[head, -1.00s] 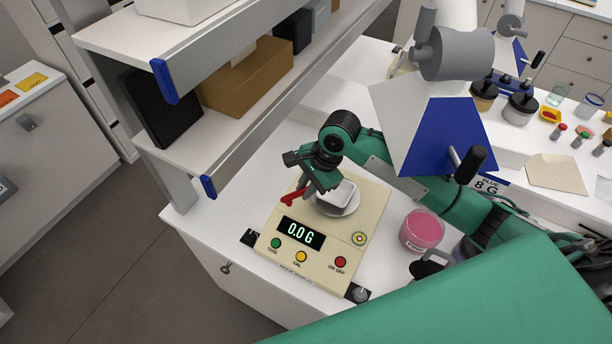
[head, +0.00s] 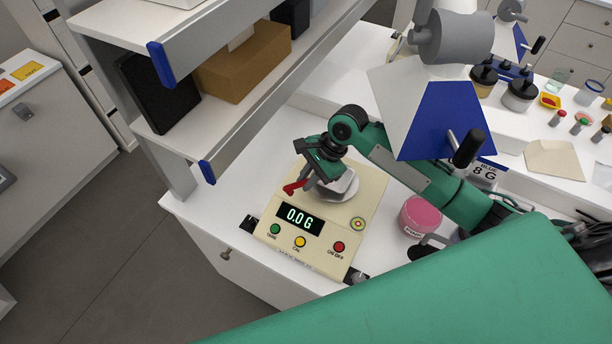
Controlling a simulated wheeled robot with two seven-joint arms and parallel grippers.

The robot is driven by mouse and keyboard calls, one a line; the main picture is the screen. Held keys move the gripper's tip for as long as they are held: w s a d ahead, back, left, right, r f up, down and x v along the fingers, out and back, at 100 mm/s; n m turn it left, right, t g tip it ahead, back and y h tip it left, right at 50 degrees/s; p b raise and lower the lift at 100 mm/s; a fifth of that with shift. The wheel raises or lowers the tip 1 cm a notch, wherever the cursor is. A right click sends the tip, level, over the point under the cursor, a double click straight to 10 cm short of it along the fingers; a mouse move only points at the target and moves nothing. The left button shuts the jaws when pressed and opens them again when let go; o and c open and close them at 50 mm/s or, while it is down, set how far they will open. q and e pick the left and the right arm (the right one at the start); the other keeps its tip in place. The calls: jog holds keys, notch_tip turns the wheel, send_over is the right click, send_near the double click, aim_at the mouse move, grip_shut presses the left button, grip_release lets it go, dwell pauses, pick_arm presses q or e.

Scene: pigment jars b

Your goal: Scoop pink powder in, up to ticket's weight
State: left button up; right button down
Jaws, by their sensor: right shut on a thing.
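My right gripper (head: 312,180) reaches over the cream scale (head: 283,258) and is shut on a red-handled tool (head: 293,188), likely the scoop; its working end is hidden. The scale's display (head: 300,219) reads 0.0 G. The white weighing dish on the round pan (head: 345,190) is mostly hidden by the gripper. The pink jar (head: 420,216) stands open to the right of the scale, partly behind my arm. My left gripper is not in view.
A black lid (head: 425,253) lies by the pink jar. A shelf unit (head: 262,100) with a cardboard box (head: 243,68) stands at the left. Several jars and vials stand at the back right.

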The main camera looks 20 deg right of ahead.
jog(key=shift+w+d+r+g+y, duration=0.25)
jog(key=shift+d+r+y, duration=0.35)
jog(key=shift+y, duration=0.25)
jog(key=shift+w+d+r+g+y, duration=0.15)
jog(key=shift+d+r+g+y, duration=0.1)
jog(key=shift+d+r+y, duration=0.5)
jog(key=shift+a+f, duration=0.1)
jog(key=shift+a, duration=0.2)
jog(key=shift+w+d+r+m+g+y, duration=0.2)
jog(key=shift+d+r+y, duration=0.2)
jog(key=shift+d+y, duration=0.3)
jog(key=shift+w+d+r+m+g+y, duration=0.2)
jog(key=shift+d+r+y, duration=0.15)
jog(key=shift+d+y, duration=0.35)
jog(key=shift+y, duration=0.3)
dwell(0.7)
jog(key=shift+w+d+r+y, duration=0.15)
jog(key=shift+d+r+y, duration=0.05)
jog(key=shift+d+y, duration=0.1)
jog(key=shift+a, duration=0.15)
dwell(1.2)
